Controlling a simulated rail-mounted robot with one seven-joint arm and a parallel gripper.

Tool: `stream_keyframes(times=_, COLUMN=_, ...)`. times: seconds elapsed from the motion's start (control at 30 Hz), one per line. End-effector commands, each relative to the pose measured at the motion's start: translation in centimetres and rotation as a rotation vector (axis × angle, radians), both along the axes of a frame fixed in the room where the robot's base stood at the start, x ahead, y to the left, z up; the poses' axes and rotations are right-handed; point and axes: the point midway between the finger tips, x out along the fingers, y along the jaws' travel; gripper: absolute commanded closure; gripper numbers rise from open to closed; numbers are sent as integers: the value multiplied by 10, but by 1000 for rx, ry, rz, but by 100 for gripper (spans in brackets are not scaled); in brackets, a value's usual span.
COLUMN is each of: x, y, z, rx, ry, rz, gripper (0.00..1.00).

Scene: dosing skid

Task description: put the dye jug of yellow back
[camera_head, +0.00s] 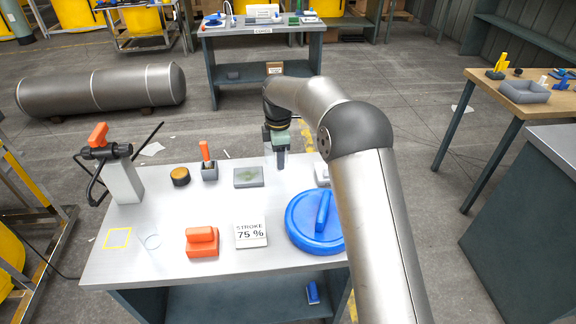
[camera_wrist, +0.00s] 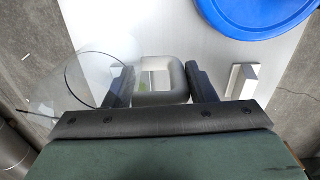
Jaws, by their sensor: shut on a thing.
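My gripper (camera_wrist: 163,85) is shut on a pale grey, hollow thing with a rounded square rim (camera_wrist: 161,99), which I take to be the dye jug. No clear yellow shows on it. In the head view my gripper (camera_head: 277,152) is over the far edge of the steel table (camera_head: 190,268), and what it holds is hardly visible. A yellow square outline (camera_head: 117,239) marks a bare spot at the table's near left. A clear round shape (camera_wrist: 103,73) overlaps the left finger in the wrist view; I cannot tell what it is.
A blue round lid (camera_head: 303,239), a "STROKE 75 %" sign (camera_head: 250,235), an orange block (camera_head: 202,242), a grey tray with a green patch (camera_head: 248,177), a holder with an orange handle (camera_head: 209,171) and an orange-handled pump (camera_head: 120,182) stand on the table. A faint ring (camera_head: 152,242) lies beside the yellow outline.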

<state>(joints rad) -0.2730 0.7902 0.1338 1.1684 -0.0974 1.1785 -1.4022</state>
Motion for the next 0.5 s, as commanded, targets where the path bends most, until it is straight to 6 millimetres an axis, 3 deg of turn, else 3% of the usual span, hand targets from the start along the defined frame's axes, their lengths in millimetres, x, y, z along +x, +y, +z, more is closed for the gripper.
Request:
stream_keyframes(times=0.13, x=9, y=-14, z=-20, rx=0, ry=2, rz=-1, gripper=92)
stream_keyframes(times=0.37, x=15, y=-23, z=-33, rx=1, ry=1, rz=-2, gripper=92)
stream_keyframes(times=0.5, x=17, y=-26, z=-51, rx=0, ry=3, rz=0, gripper=92)
